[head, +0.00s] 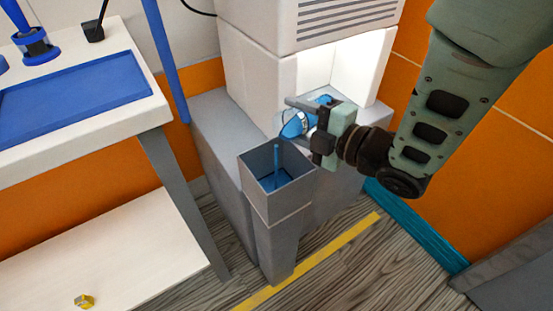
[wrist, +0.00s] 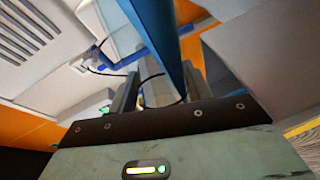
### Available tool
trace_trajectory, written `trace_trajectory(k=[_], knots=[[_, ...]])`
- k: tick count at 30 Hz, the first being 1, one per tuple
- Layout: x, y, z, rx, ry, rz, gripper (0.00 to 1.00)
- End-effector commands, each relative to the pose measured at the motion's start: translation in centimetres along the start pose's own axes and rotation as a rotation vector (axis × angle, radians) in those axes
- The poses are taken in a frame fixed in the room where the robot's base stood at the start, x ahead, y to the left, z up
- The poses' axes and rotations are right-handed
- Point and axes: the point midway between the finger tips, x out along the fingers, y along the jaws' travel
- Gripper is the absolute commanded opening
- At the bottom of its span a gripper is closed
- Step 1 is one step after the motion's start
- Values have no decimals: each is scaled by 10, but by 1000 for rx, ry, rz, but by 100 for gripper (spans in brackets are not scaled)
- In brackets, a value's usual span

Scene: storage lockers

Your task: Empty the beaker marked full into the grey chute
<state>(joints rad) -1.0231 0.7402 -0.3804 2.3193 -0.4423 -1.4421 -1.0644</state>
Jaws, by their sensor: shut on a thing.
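My gripper (head: 303,114) is shut on a clear beaker (head: 293,126) with blue liquid in it. The beaker is tipped to the left, its mouth above the open square grey chute (head: 262,208). A thin blue stream falls from the beaker into the chute, and blue shows down inside it. In the wrist view, the beaker's blue side (wrist: 163,35) runs up between the fingers (wrist: 160,88). No marking on the beaker can be read.
A white machine (head: 258,75) with a lit recess stands behind the chute. A white table (head: 125,110) with a blue tray (head: 75,97) is at the left. A yellow nut-like piece (head: 84,300) lies on the shelf below. Orange walls close the right.

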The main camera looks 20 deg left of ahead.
Motion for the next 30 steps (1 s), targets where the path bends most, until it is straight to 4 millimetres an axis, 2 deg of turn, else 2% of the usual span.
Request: trace_trajectory(k=[30], knots=[[0,2,-7,-84,-11,1,17]])
